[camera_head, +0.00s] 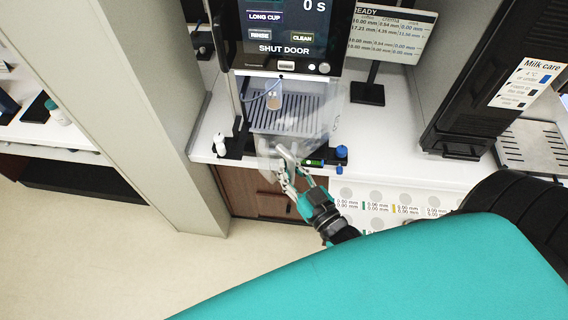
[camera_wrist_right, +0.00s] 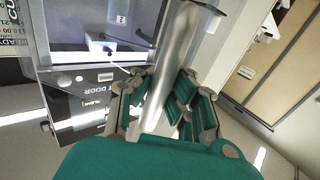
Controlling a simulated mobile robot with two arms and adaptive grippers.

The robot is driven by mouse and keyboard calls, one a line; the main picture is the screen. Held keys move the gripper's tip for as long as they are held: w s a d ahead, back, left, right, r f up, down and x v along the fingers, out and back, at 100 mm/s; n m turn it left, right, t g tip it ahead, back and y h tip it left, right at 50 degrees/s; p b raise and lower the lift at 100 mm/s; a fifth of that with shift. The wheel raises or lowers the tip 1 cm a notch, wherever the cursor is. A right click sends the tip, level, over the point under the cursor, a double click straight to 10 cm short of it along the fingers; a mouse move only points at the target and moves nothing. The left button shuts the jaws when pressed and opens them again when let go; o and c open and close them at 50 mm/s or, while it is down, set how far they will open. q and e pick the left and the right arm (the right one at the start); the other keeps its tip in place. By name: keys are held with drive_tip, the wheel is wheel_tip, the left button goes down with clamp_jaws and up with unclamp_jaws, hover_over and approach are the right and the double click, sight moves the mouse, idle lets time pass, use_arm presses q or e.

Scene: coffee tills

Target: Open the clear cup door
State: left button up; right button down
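The clear cup door (camera_head: 329,118) is a see-through panel at the front of the coffee machine (camera_head: 285,35). It stands swung out towards me, and its exact edges are hard to make out. My right gripper (camera_head: 286,163) is at the door's lower front. In the right wrist view a pale, rounded bar (camera_wrist_right: 172,70), which looks like the door's handle, runs between the fingers of my right gripper (camera_wrist_right: 165,88). The fingers appear closed against it. The machine's screen reads "SHUT DOOR". My left gripper is not in view.
A slotted drip tray (camera_head: 300,122) lies behind the door. A small white bottle (camera_head: 220,145) stands to the left and a blue knob (camera_head: 341,152) to the right. A readout screen (camera_head: 393,33) and a black grinder (camera_head: 480,85) stand further right. The floor (camera_head: 90,240) at left is clear.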

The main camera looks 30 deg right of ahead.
drive_tip(key=shift+s+d+f+p, duration=0.15)
drive_tip(key=shift+s+d+p, duration=0.05)
drive_tip(key=shift+s+d, duration=0.4)
drive_tip(key=shift+s+d+f+p, duration=0.2)
drive_tip(key=shift+s+d, duration=0.25)
drive_tip(key=shift+s, duration=0.3)
drive_tip(key=shift+s+d+f+p, duration=0.15)
drive_tip(key=shift+s+d, duration=0.35)
drive_tip(key=shift+s, duration=0.15)
drive_tip(key=s+d+p, duration=0.1)
drive_tip(key=s+d, duration=0.2)
drive_tip(key=d, duration=0.2)
drive_tip(key=shift+s, duration=0.15)
drive_tip(key=c, duration=1.4)
unclamp_jaws()
drive_tip(key=shift+s+r, duration=0.25)
drive_tip(key=shift+r, duration=0.05)
drive_tip(key=shift+w+d, duration=0.1)
drive_tip(key=shift+w, duration=0.05)
